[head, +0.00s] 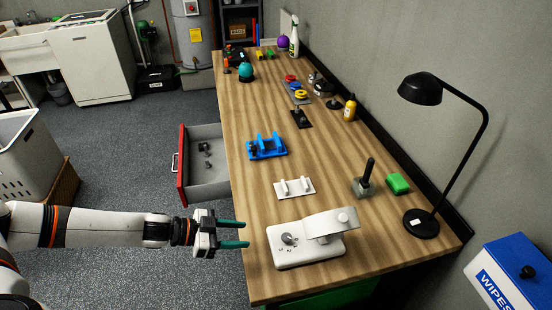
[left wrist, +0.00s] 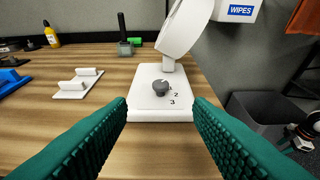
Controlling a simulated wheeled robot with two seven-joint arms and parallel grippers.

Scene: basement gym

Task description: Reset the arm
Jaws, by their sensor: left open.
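A white device (head: 310,255) stands at the near end of the wooden workbench. It has a flat base, a grey knob (head: 288,239) with number marks, and a broad white arm (head: 325,222) raised above the base on a short post. In the left wrist view the device (left wrist: 150,114) is straight ahead, its knob (left wrist: 160,87) facing me and its arm (left wrist: 184,30) slanting up. My left gripper (head: 247,234) is open and empty, with green fingers pointing at the device from its left, apart from it. My right gripper is not in view.
A white plate with two posts (head: 294,188), a blue holder (head: 266,147), a grey block with a black handle (head: 364,182), a green block (head: 397,183) and a black lamp (head: 421,223) are on the bench (head: 240,120). A red-fronted drawer (head: 181,165) is open on the left.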

